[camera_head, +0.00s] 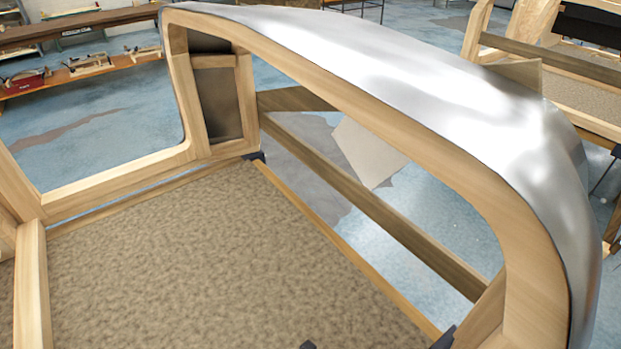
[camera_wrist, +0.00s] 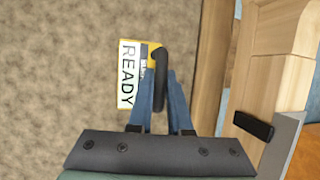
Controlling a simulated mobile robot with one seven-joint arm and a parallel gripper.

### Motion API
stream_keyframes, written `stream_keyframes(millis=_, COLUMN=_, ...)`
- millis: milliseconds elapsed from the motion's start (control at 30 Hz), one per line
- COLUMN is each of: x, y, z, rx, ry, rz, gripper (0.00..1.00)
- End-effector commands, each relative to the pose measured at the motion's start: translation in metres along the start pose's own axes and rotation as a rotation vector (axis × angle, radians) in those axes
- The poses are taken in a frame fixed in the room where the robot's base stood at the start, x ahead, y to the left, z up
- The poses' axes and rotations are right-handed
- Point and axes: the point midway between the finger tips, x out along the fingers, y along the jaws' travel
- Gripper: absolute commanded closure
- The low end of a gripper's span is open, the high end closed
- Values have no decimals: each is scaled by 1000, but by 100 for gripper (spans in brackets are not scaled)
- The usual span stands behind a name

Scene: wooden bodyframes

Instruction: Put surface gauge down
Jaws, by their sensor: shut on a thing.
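In the wrist view my gripper (camera_wrist: 161,78) has its two blue fingers closed around a dark, rounded rod with a bent top, which I take to be the surface gauge (camera_wrist: 160,58). Most of it is hidden between and behind the fingers. A yellow and white card reading "READY" (camera_wrist: 126,75) shows just left of the fingers, over the brown speckled floor panel (camera_wrist: 60,80). I cannot tell whether the card lies on the panel, or whether the gauge touches it. The gauge and gripper cannot be made out in the head view.
In the head view the speckled panel (camera_head: 190,260) is broad and bare, framed by wooden rails. A curved wooden pillar (camera_head: 400,140) under a silver metal skin (camera_head: 440,75) rises at the right. In the wrist view a wooden post (camera_wrist: 275,60) stands close right of my gripper.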

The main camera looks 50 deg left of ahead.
Motion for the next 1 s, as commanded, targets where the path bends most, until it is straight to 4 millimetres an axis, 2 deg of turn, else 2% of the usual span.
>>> stream_keyframes(millis=33, x=0, y=0, z=0, rx=0, ry=0, rz=0, gripper=78)
stream_keyframes(millis=167, x=0, y=0, z=0, rx=0, ry=0, rz=0, gripper=54)
stream_keyframes(millis=433, x=0, y=0, z=0, rx=0, ry=0, rz=0, gripper=53)
stream_keyframes(millis=567, x=-7, y=-1, z=1, rx=0, ry=0, rz=0, gripper=53)
stream_keyframes(millis=667, x=-22, y=-1, z=2, rx=0, ry=-1, rz=1, gripper=53)
stream_keyframes(millis=1000, x=-94, y=0, z=2, rx=0, ry=-1, rz=2, gripper=53)
